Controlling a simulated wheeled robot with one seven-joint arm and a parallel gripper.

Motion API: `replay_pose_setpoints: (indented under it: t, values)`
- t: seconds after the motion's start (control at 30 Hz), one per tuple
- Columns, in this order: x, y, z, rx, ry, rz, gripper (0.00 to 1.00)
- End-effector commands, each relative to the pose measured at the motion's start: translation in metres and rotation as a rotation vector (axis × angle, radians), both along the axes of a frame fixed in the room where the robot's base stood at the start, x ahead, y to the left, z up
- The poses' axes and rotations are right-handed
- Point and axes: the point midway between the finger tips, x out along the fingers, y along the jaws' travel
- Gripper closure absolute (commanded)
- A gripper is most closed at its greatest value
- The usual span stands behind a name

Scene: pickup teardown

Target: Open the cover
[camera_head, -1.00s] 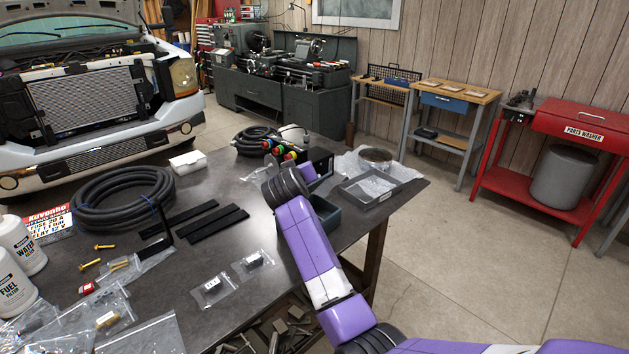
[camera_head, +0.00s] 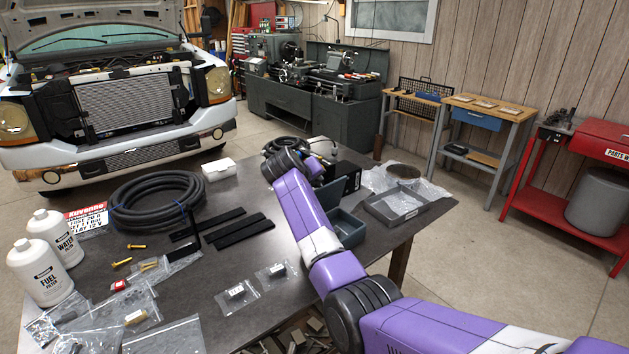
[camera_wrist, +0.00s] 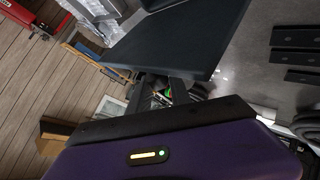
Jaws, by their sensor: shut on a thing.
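A small dark grey-green box (camera_head: 347,230) stands on the workbench near its right edge, its inside showing. Its cover (camera_head: 332,192) is a flat dark panel that stands raised at the box's back left, partly hidden by my wrist. In the wrist view the cover (camera_wrist: 195,45) fills the upper middle as a broad dark plate. My gripper (camera_wrist: 166,88) is shut on the cover's edge; the fingertips are partly hidden there. In the head view my wrist hides most of the gripper.
A shallow grey tray (camera_head: 397,208) lies right of the box. A black block (camera_head: 347,176) and coiled cable (camera_head: 287,146) are behind. Black strips (camera_head: 232,226), a hose coil (camera_head: 158,202) and bagged parts (camera_head: 237,294) lie left.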

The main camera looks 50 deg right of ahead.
Motion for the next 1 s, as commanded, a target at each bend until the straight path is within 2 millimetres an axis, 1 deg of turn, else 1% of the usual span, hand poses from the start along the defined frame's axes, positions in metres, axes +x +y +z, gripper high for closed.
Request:
replay_pose_setpoints:
  t: [0.03,0.23,0.27,0.33,0.77,0.87,1.0]
  values:
    - [-0.001,0.006,-0.014,0.019,0.018,0.002,1.0]
    - [-0.001,0.006,-0.015,0.02,0.017,0.002,1.0]
    - [-0.001,0.006,-0.015,0.02,0.017,0.002,0.7]
    - [-0.002,0.005,-0.014,0.019,0.017,0.002,0.56]
    - [-0.001,0.002,-0.007,0.009,0.008,-0.001,0.55]
    - [-0.002,0.006,-0.004,0.009,0.007,0.0,0.55]
    - [-0.006,0.019,0.005,0.008,0.005,0.0,0.55]
